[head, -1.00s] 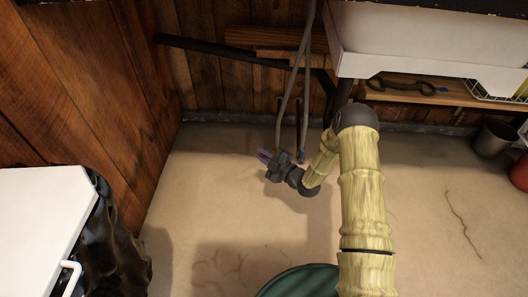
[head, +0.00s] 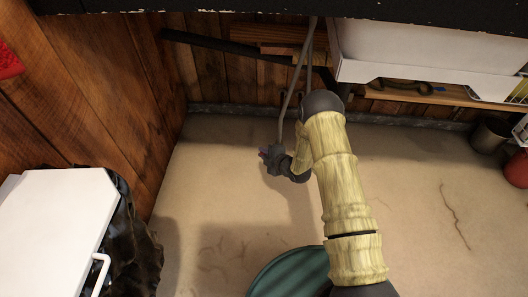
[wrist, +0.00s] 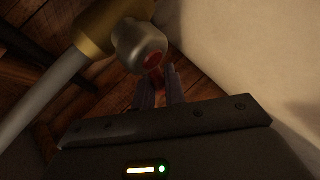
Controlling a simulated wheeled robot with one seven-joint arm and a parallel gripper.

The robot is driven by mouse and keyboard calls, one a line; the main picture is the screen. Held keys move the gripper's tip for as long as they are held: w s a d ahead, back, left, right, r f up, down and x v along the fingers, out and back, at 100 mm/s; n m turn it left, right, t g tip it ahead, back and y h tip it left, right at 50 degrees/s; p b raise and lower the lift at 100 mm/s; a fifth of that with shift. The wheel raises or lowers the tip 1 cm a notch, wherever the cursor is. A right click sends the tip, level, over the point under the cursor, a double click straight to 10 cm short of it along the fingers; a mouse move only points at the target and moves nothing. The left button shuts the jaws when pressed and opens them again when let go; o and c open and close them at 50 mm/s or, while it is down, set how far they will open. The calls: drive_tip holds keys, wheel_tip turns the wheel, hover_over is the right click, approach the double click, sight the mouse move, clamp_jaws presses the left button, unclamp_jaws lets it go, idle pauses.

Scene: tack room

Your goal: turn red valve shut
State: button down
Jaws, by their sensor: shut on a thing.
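The red valve handle (wrist: 154,62) shows in the wrist view, at the end of a silver, rounded valve neck (wrist: 140,42) on a brass body (wrist: 100,28). My gripper (wrist: 159,84) is shut on the red handle, its two grey fingers on either side of it. Part of the handle is hidden between the fingers. In the head view my gripper (head: 264,154) is small, beside the grey pipe near the wooden wall; the valve body is mostly hidden there by my wrist.
A grey pipe (head: 291,95) runs upward by my wrist. A white sink (head: 385,50) and a wooden shelf (head: 440,97) are at the upper right. A white cabinet top (head: 50,215) and dark cloth (head: 138,235) are at lower left. A green round container (head: 290,275) stands below my arm.

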drive_tip(key=shift+s+f, duration=0.1)
drive_tip(key=c, duration=1.5)
unclamp_jaws()
drive_tip(key=shift+o, duration=0.2)
drive_tip(key=shift+d, duration=0.1)
drive_tip(key=p+v, duration=0.8)
drive_tip(key=v, duration=0.9)
drive_tip(key=shift+s, duration=0.1)
